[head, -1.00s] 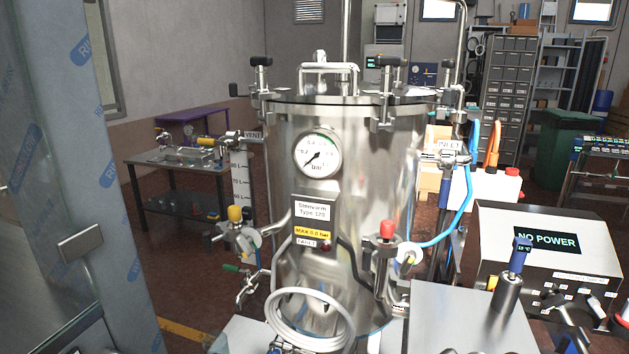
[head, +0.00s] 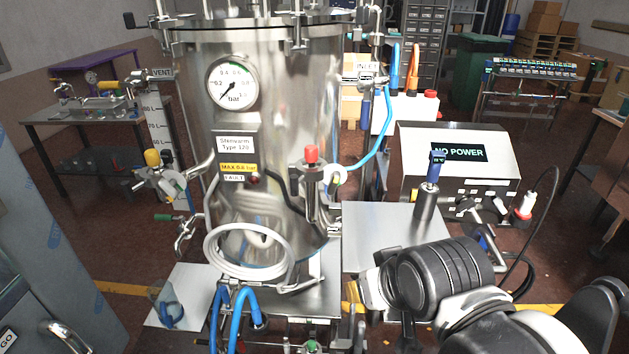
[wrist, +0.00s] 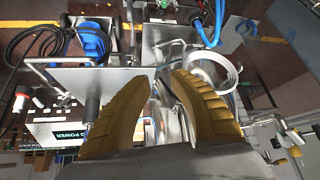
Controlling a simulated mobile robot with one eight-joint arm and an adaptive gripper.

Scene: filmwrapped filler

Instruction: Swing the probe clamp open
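A red-capped fitting (head: 311,156) stands on the right front of the steel tank (head: 295,95), with bright metal clamp-like parts around its port. I cannot tell which part is the probe clamp or whether it is shut. A blue-topped probe (head: 437,168) with a small readout stands upright in a metal holder (head: 427,202) on the steel plate. My arm reaches in from the lower right in the head view; its fingertips do not show clearly there. In the wrist view my gripper (wrist: 163,76) has two ribbed yellow fingers, apart, with nothing visibly held between them.
A coiled pale hose (head: 250,255) hangs at the tank's front, above blue hoses (head: 238,318). A control box (head: 460,165) reading NO POWER stands at right. The steel plate (head: 385,235) is mostly clear. A glass-fronted cabinet edge is at lower left.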

